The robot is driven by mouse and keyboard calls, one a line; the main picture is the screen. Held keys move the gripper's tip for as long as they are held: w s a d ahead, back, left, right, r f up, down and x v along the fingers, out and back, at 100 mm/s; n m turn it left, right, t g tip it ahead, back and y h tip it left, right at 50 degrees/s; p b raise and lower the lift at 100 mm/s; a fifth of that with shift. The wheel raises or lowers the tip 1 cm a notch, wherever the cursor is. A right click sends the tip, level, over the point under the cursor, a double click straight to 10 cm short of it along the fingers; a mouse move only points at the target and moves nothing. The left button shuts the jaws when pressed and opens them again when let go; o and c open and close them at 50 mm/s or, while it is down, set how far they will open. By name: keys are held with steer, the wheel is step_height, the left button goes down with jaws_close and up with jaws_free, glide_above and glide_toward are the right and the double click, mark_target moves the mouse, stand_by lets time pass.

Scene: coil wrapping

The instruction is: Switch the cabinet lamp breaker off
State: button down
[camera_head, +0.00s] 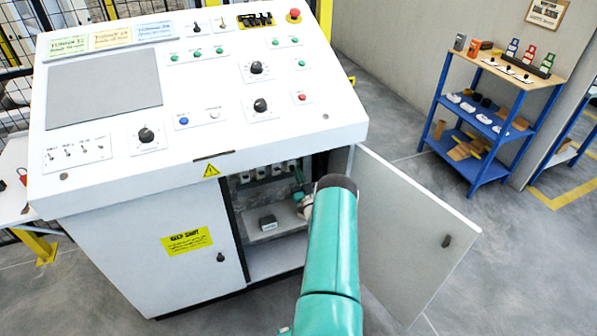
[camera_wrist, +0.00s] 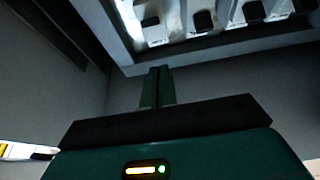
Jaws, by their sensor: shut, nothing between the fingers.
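The white control cabinet (camera_head: 150,275) has its right door (camera_head: 405,235) swung open. Inside, under the top, a row of breakers (camera_head: 262,173) shows, partly hidden by my arm. In the wrist view several white breakers with dark levers (camera_wrist: 202,22) sit in a pale frame along the top, cut off by the picture edge. I cannot read any labels, so I cannot tell which one is for the lamp. My gripper (camera_wrist: 158,72) is shut and empty, its tips just below the frame's lower edge, apparently apart from the levers. In the head view my gripper (camera_head: 299,176) is inside the open compartment.
The left cabinet door (camera_head: 175,265), with a yellow sign, is closed. The sloped console top (camera_head: 215,100) overhangs the opening. A blue shelf rack (camera_head: 478,130) stands apart at the right.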

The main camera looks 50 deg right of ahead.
steer(key=s+a+f, duration=0.2)
steer(key=s+f, duration=0.2)
steer(key=f, duration=0.1)
steer(key=shift+a, duration=0.35)
steer(key=shift+s+f, duration=0.1)
steer(key=shift+s, duration=0.05)
